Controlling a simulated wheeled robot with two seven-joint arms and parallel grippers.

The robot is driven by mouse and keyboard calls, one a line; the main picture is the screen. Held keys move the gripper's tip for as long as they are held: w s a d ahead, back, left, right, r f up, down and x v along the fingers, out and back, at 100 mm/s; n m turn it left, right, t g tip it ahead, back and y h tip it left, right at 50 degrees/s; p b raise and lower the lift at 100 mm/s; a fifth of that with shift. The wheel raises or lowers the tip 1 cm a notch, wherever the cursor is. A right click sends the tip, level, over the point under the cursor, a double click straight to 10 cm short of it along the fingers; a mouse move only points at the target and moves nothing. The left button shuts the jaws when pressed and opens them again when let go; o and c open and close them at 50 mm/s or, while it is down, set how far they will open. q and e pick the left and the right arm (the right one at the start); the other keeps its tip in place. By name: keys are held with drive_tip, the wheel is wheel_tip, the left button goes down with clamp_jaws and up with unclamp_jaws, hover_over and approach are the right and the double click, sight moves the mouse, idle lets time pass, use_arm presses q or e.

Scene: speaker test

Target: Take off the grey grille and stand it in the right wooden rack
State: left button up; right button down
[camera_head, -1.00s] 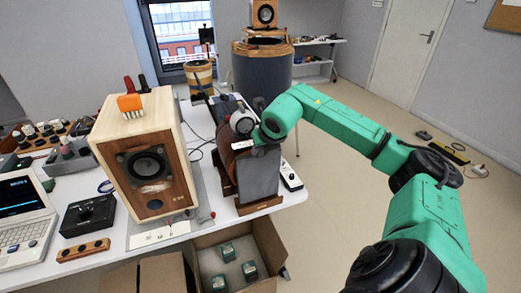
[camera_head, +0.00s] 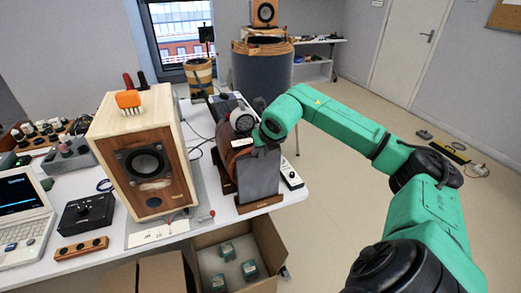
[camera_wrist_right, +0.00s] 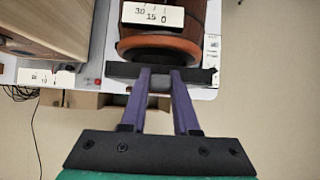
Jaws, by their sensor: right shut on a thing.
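The grey grille (camera_head: 260,176) is an upright dark panel at the front right of the table. Its lower edge is at the wooden rack (camera_head: 260,204); I cannot tell whether it rests fully in it. My right gripper (camera_head: 254,142) is at the grille's top edge. In the right wrist view my right gripper (camera_wrist_right: 160,74) is shut on the grille's dark top edge (camera_wrist_right: 121,70). The wooden speaker (camera_head: 178,185) stands to the left with its dark cone bare. My left gripper is not in view.
An open cardboard box (camera_head: 275,248) with several small green-topped items stands below the table's front edge. A brown round thing (camera_wrist_right: 160,46) with a number label is close beside the grille. A laptop (camera_head: 22,215) and a black knob box (camera_head: 88,215) are at the left.

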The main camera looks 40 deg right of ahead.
drive_tip(key=shift+f+b, duration=1.5)
drive_tip(key=shift+b, duration=0.1)
idle(1.5)
drive_tip(key=c, duration=0.6)
unclamp_jaws()
drive_tip(key=shift+s+r, duration=0.2)
drive_tip(key=shift+r, duration=0.05)
drive_tip(key=b+v, duration=0.2)
drive_tip(key=v, duration=1.2)
drive_tip(key=shift+a+b, duration=0.1)
drive_tip(key=shift+b, duration=0.2)
drive_tip(key=shift+a, duration=0.1)
